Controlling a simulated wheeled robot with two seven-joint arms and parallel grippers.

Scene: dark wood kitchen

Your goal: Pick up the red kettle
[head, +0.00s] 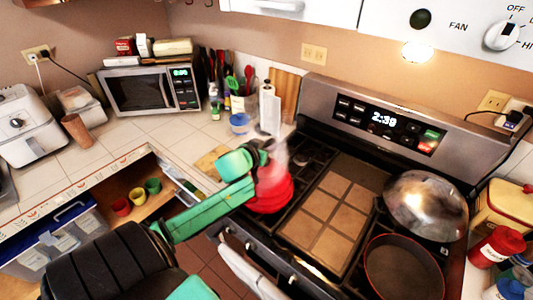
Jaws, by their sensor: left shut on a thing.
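The red kettle (271,193) is at the left front of the stove, partly behind my left gripper. My left gripper (258,156), green and black, reaches in from the lower left to the top of the kettle and is shut on it. The handle is mostly hidden by the gripper, and a pale blur covers the kettle's upper right side. I cannot tell whether the kettle's base touches the burner grate. My right gripper is not in view.
The stove (295,262) has a flat griddle (325,215) in the middle. A dark pan (403,268) and a shiny domed lid (426,203) sit on its right. A paper towel roll (269,110) and a blue bowl (239,123) stand behind the kettle.

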